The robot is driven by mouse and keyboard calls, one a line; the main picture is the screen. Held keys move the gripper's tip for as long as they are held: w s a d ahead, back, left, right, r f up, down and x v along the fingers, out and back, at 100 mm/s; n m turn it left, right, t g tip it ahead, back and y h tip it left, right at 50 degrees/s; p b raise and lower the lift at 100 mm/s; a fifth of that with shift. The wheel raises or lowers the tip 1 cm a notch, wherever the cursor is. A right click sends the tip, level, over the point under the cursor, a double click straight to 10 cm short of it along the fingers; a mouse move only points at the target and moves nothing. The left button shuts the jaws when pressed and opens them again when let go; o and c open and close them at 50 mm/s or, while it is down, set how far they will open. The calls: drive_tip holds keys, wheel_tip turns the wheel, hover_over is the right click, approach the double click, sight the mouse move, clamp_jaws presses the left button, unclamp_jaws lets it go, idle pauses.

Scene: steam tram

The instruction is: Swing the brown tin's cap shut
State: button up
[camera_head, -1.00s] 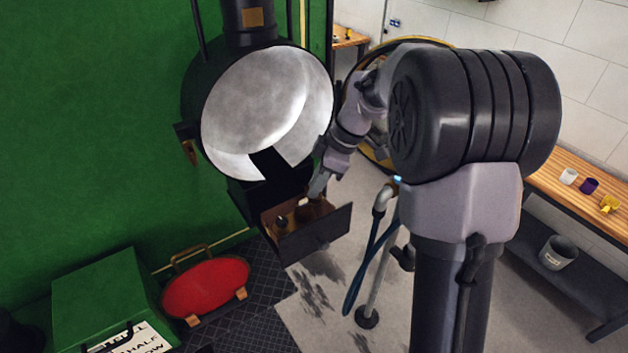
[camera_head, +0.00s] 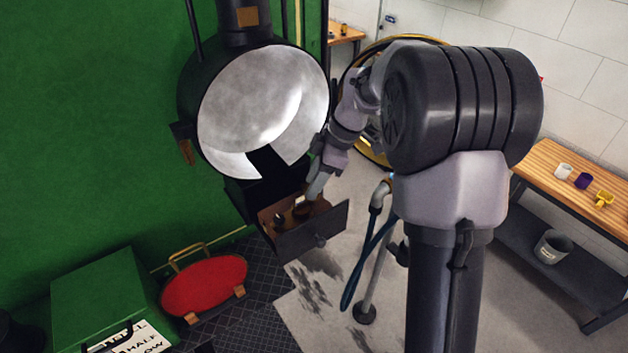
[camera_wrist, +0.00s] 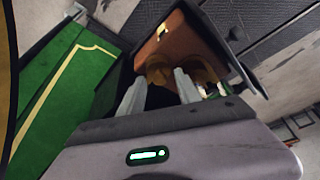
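A brown tin (camera_head: 303,211) stands in the open drawer (camera_head: 315,234) below the round lamp-like housing. In the wrist view, two brown round shapes (camera_wrist: 160,70) side by side look like the tin and its swung-open cap (camera_wrist: 196,66); I cannot surely tell which is which. My gripper (camera_head: 315,191) is over the drawer, close above the tin. In the wrist view its two fingers (camera_wrist: 158,84) are apart, with brown showing between and beyond the tips. Contact with the tin or cap cannot be told.
A small dark item (camera_head: 279,218) sits in the drawer's left part. The drawer's walls and raised front surround the tin. The big dark housing (camera_head: 190,95) hangs above. A grey pipe stand with blue hose (camera_head: 371,245) stands right of the drawer. A workbench (camera_head: 560,190) is at the right.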

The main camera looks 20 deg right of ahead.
drive_tip(key=p+v, duration=0.3)
drive_tip(key=v, duration=1.4)
drive_tip(key=shift+r+p, duration=0.25)
drive_tip(key=shift+p, duration=0.15)
drive_tip(key=s+a+f+m+t+b, duration=0.1)
drive_tip(key=s+a+f+m+b, duration=0.4)
drive_tip(key=s+f+m+b, duration=0.1)
drive_tip(key=s+a+f+m+t+h+b, duration=0.1)
drive_tip(key=s+a+f+m+b, duration=0.4)
drive_tip(key=s+f+b, duration=0.4)
drive_tip(key=s+a+f+m+t+h+b, duration=0.1)
drive_tip(key=s+a+f+m+b, duration=0.4)
drive_tip(key=f, duration=0.6)
drive_tip(key=s+m+t+b, duration=0.1)
drive_tip(key=s+m+b, duration=0.1)
drive_tip(key=s+b, duration=0.1)
drive_tip(key=shift+s+a, duration=0.15)
drive_tip(key=shift+s, duration=0.35)
